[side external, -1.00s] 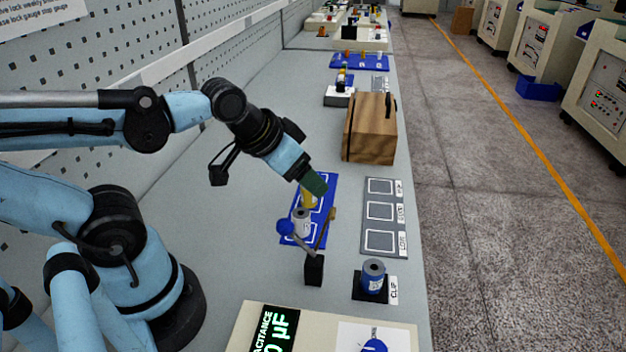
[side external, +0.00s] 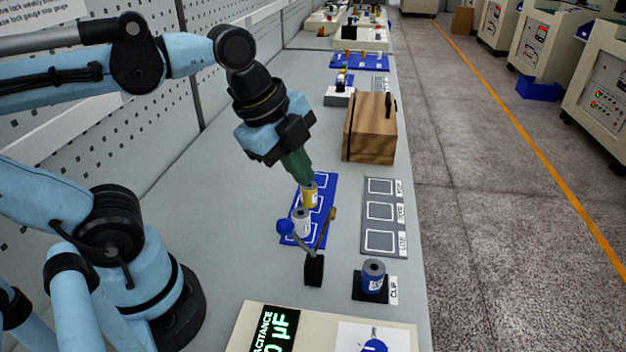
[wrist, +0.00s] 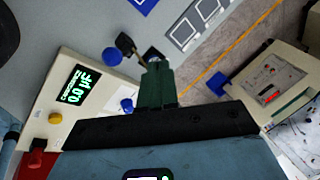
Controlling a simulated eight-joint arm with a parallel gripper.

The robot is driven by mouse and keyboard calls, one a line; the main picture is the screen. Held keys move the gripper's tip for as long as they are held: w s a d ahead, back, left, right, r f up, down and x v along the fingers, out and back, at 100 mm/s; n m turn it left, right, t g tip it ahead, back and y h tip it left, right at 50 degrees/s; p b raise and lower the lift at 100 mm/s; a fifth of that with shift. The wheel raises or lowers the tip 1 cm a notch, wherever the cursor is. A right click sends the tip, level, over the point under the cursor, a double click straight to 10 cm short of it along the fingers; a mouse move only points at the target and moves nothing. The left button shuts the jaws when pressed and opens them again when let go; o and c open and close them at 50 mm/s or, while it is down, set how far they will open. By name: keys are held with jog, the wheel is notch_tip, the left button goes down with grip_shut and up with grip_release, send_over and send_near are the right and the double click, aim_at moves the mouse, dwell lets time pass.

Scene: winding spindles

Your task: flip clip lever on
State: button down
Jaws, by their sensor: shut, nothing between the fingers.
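The lever has a blue ball knob (side external: 284,227) on a thin grey rod rising up-left from a small black block (side external: 314,269). The knob (wrist: 112,56) and block also show in the wrist view. A blue spool (side external: 374,274) stands upright on a black base beside a white CLIP label (side external: 394,289). My gripper (side external: 306,180) has green fingers, shut and empty. In the side view it points down just above the yellow spool. In the wrist view my gripper (wrist: 155,66) hides part of the clip base. It is apart from the knob.
A yellow spool (side external: 309,195) and a white spool (side external: 301,222) stand on a blue mat (side external: 328,186). A brown stick (side external: 328,226) leans beside them. A grey three-slot tray (side external: 369,220) lies right. A wooden box (side external: 371,135) stands behind. A capacitance meter (side external: 315,322) is in front.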

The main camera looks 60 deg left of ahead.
jog(key=s+r+m, duration=0.1)
jog(key=m, duration=0.2)
jog(key=s+d+r+m+g, duration=0.1)
jog(key=m, duration=0.2)
jog(key=s+d+r+m, duration=0.1)
jog(key=m, duration=0.2)
jog(key=shift+r+m+g, duration=0.15)
jog(key=shift+m+g, duration=0.15)
jog(key=shift+x, duration=5.05)
jog(key=shift+d, duration=0.15)
jog(key=shift+d, duration=0.1)
jog(key=shift+w+d, duration=0.1)
jog(key=shift+w, duration=0.1)
